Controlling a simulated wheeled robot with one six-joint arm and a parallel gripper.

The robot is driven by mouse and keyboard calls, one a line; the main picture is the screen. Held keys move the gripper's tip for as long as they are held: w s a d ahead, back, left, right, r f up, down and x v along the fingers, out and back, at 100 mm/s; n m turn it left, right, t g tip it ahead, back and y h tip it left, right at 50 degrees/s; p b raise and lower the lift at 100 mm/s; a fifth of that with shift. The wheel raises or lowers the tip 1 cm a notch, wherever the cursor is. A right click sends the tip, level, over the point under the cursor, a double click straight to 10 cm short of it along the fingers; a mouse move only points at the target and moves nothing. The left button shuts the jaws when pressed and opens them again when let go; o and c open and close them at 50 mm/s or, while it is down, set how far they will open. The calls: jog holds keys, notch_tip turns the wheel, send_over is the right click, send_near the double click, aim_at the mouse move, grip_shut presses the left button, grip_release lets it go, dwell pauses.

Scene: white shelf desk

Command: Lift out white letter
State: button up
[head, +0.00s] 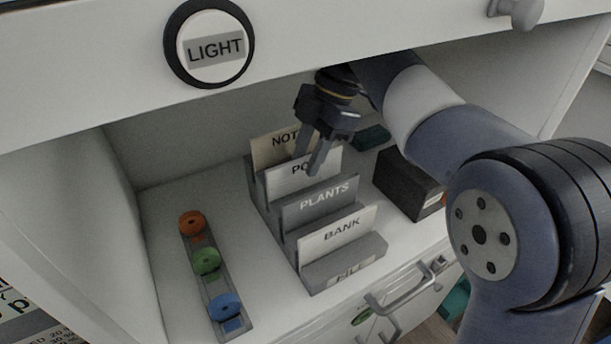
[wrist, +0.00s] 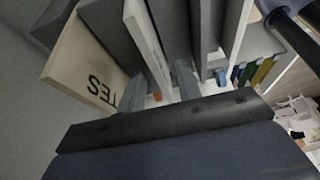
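A grey letter holder (head: 335,267) with stepped slots stands on the shelf, holding several cards. A white letter marked "PO…" (head: 285,184) stands in its second slot from the back, with the rest of its word hidden by my gripper. My gripper (head: 307,160) is over the top edge of this letter, pointing down. In the wrist view, the white letter (wrist: 147,40) shows edge-on between my two fingers (wrist: 160,88), which look spread with a gap around it. I cannot tell whether either finger touches it.
A cream "NOTES" card (head: 268,152) stands behind, and also shows in the wrist view (wrist: 84,65). Grey "PLANTS" (head: 325,196) and whitish "BANK" (head: 340,233) cards stand in front. A dark box (head: 405,184) is at right; a strip with coloured discs (head: 206,262) lies left.

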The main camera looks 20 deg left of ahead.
jog(key=shift+f, duration=0.1)
dwell(0.3)
grip_shut()
